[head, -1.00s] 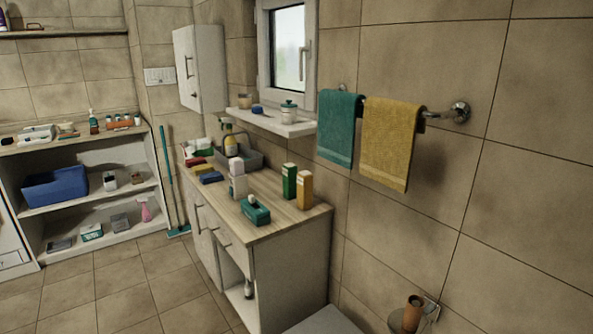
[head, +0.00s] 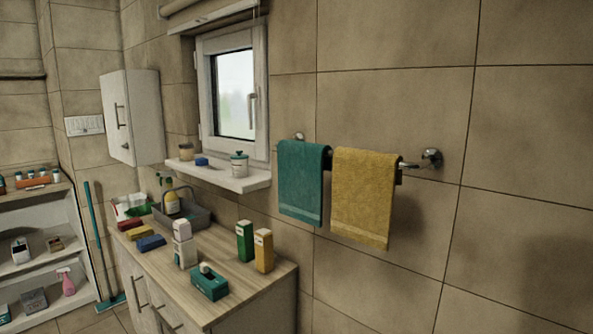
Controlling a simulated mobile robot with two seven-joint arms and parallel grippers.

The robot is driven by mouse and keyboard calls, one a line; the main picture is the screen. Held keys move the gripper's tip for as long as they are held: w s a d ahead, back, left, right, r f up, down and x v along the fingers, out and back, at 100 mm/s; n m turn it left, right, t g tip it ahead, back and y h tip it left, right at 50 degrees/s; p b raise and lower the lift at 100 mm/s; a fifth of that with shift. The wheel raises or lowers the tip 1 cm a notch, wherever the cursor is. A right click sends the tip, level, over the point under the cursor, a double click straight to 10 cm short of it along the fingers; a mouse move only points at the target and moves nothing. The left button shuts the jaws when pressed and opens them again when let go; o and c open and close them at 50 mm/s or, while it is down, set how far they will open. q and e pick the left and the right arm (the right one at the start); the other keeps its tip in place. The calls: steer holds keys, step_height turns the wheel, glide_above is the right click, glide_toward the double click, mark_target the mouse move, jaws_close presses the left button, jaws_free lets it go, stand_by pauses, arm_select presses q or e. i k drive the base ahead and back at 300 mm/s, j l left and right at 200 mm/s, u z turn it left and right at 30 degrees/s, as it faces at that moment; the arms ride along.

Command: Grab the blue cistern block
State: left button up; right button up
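A small blue block (head: 202,162) lies on the white window sill (head: 225,179), between a small brown-grey jar and a white jar with a green lid. A larger blue block (head: 150,242), sponge-like in shape, lies on the wooden counter in front of a yellow one and a red one. I cannot tell from their looks alone which of the two blue things is the cistern block. Neither of my grippers shows in the head view.
The counter (head: 240,268) also holds a grey caddy (head: 183,216) with bottles, white containers, a green tissue box (head: 209,283), and green and yellow cartons. A wall cabinet (head: 133,117) hangs left of the window. Teal and yellow towels (head: 362,198) hang right. Shelves stand far left.

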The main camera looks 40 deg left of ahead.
mark_target(203, 161)
steer(key=j+z, duration=0.25)
steer(key=j, duration=0.3)
steer(key=j+z, duration=0.25)
steer(key=j, duration=0.25)
steer(key=k+j+z, duration=0.1)
steer(key=j+z, duration=0.15)
steer(key=j, duration=0.3)
steer(key=k+j+z, duration=0.25)
steer(key=j, duration=0.25)
steer(key=k+j, duration=0.1)
steer(key=j, duration=0.7)
steer(key=k+j+z, duration=0.1)
steer(key=j, duration=0.3)
steer(key=k+j, duration=0.15)
steer(key=j, duration=0.2)
steer(key=k+j+z, duration=0.1)
steer(key=j, duration=0.3)
